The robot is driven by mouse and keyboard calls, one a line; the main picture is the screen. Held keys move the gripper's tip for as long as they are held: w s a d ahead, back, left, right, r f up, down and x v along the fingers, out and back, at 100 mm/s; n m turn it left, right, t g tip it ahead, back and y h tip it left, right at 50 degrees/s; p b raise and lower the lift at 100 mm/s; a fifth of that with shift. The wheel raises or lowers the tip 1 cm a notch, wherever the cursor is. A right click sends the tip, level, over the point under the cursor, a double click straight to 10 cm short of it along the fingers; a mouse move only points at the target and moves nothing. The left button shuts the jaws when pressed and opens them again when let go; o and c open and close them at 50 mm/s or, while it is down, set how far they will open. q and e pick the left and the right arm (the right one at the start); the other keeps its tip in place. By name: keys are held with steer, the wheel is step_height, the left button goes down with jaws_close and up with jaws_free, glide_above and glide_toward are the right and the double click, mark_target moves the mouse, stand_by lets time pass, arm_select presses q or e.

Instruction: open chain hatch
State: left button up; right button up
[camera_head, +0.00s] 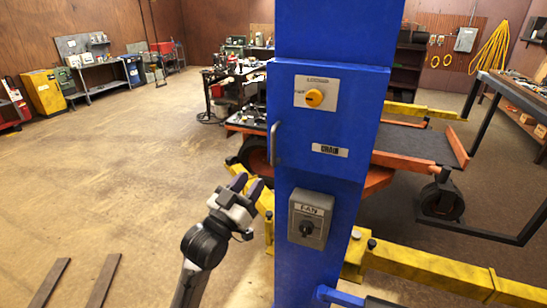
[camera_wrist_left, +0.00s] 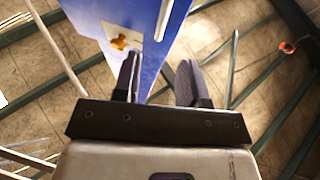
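The chain hatch (camera_head: 330,140) is a blue panel on the lift's blue column, with a "CHAIN" label (camera_head: 330,151) at its lower right. It lies flush with the column and looks closed. Its grey bar handle (camera_head: 275,146) is upright on the left edge. My left gripper (camera_head: 247,186) is below and left of the handle, apart from it in the picture. The left wrist view shows its two fingers (camera_wrist_left: 160,82) spread with nothing between them, and the blue column (camera_wrist_left: 85,12) beyond. My right gripper is not in view.
An orange knob (camera_head: 314,98) is on the hatch, and a grey switch box (camera_head: 310,220) is below it. Yellow lift arms (camera_head: 425,267) extend low at right. The floor at left is mostly open, with two dark planks (camera_head: 102,281).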

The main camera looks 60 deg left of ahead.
mark_target(272, 148)
arm_select(q)
steer(key=x, duration=1)
steer(key=shift+a+r, duration=0.15)
steer(key=shift+a, duration=0.1)
steer(key=shift+x, duration=0.8)
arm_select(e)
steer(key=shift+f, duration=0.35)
arm_select(q)
steer(key=shift+c, duration=0.5)
jaws_close()
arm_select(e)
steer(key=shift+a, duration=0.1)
